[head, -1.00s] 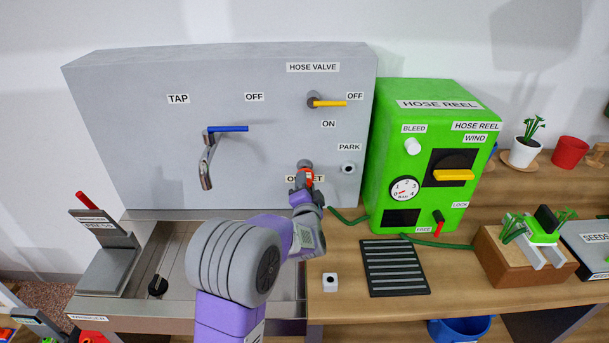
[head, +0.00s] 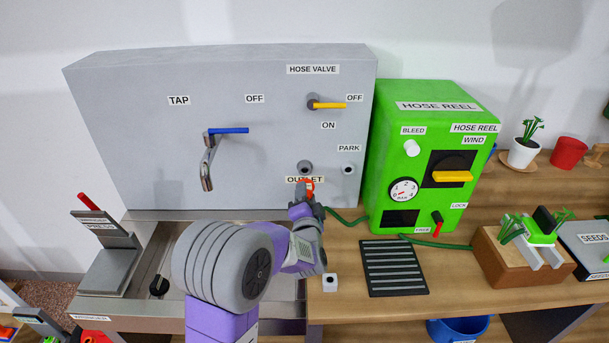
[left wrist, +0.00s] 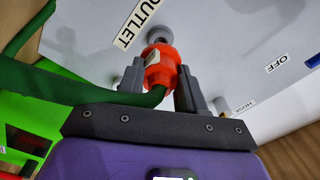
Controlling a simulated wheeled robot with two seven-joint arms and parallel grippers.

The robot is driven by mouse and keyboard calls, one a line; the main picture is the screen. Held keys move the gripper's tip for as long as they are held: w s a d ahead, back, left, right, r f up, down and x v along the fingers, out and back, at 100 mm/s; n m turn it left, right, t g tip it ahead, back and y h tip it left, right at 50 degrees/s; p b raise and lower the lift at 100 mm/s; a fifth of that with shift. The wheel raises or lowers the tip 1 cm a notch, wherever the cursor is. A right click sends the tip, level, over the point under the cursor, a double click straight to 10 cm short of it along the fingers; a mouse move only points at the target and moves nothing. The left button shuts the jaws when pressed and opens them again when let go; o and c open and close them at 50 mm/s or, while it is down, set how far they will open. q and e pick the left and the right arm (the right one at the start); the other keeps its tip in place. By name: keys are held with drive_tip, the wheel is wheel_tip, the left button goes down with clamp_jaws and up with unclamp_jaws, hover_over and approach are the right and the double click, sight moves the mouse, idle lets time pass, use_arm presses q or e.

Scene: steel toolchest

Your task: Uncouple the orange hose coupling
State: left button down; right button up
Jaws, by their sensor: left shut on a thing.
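The orange hose coupling (head: 308,187) is held in my left gripper (head: 306,198), just below and in front of the outlet (head: 305,167) on the grey panel. In the left wrist view the coupling (left wrist: 160,70) sits between the two grey fingers (left wrist: 158,88), with the green hose (left wrist: 140,99) running from it to the left. The outlet's round grey stub (left wrist: 159,34) shows beyond the coupling. In the head view the stub is bare and the coupling is apart from it. My right gripper is in neither current view.
The park stub (head: 348,169) is right of the outlet. The hose valve's yellow lever (head: 329,105) points right at OFF. The green hose reel box (head: 425,160) stands to the right.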

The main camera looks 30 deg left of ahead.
use_arm(q)
drive_tip(key=w+d+p, duration=0.4)
drive_tip(key=d, duration=0.8)
drive_tip(key=shift+w+d, duration=0.2)
drive_tip(key=shift+w, duration=0.2)
drive_tip(key=shift+w+a, duration=0.1)
drive_tip(key=shift+p+x, duration=0.6)
drive_tip(key=shift+x, duration=2.15)
drive_tip(key=shift+p, duration=0.65)
drive_tip(key=shift+x, duration=1.45)
